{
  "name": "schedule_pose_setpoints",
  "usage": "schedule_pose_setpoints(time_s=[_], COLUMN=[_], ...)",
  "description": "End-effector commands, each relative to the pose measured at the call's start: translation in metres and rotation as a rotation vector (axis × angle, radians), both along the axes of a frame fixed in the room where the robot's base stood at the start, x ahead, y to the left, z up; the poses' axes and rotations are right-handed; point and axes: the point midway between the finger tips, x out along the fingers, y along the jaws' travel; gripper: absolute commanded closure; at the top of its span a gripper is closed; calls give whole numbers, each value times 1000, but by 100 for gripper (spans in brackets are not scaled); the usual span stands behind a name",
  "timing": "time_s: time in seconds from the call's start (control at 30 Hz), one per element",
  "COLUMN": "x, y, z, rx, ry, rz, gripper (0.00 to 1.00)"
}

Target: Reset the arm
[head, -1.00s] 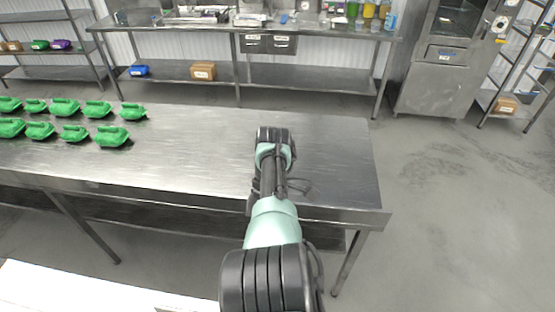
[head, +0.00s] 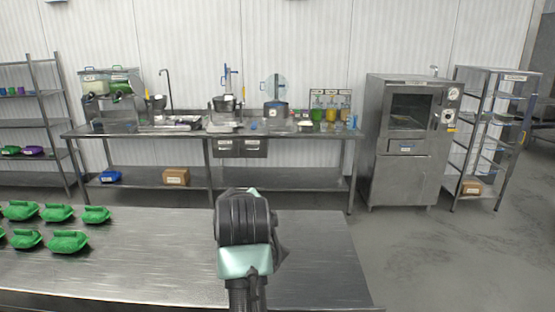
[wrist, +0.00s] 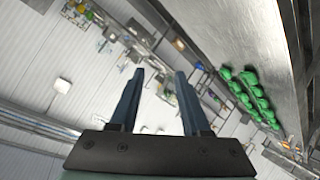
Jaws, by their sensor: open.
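My gripper (wrist: 160,98) shows in the wrist view with its two blue-grey fingers apart and nothing between them. In the head view my arm rises at the middle over the near steel table, and the gripper's fingers cannot be made out there. The wrist view is tilted and looks across the room, with the wall and back counter behind the fingers.
Several green containers (head: 68,241) stand on the left of the near steel table (head: 150,270); they also show in the wrist view (wrist: 240,90). A back counter (head: 290,183) holds equipment. A steel oven (head: 405,180) stands at right. Floor (head: 430,250) right of the table is clear.

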Motion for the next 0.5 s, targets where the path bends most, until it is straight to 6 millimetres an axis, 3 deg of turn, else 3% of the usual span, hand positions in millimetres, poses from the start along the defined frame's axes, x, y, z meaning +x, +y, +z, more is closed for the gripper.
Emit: schedule_pose_setpoints(time_s=[0.13, 0.23, 0.4, 0.5], x=[-28, -65, -156, -209], y=[-18, -32, -56, -66], z=[76, 128, 204, 233], rx=[185, 316, 529, 625], ry=[-320, -530, -874, -1028], rz=[-88, -121, -122, -98], gripper=[53, 53, 53, 53])
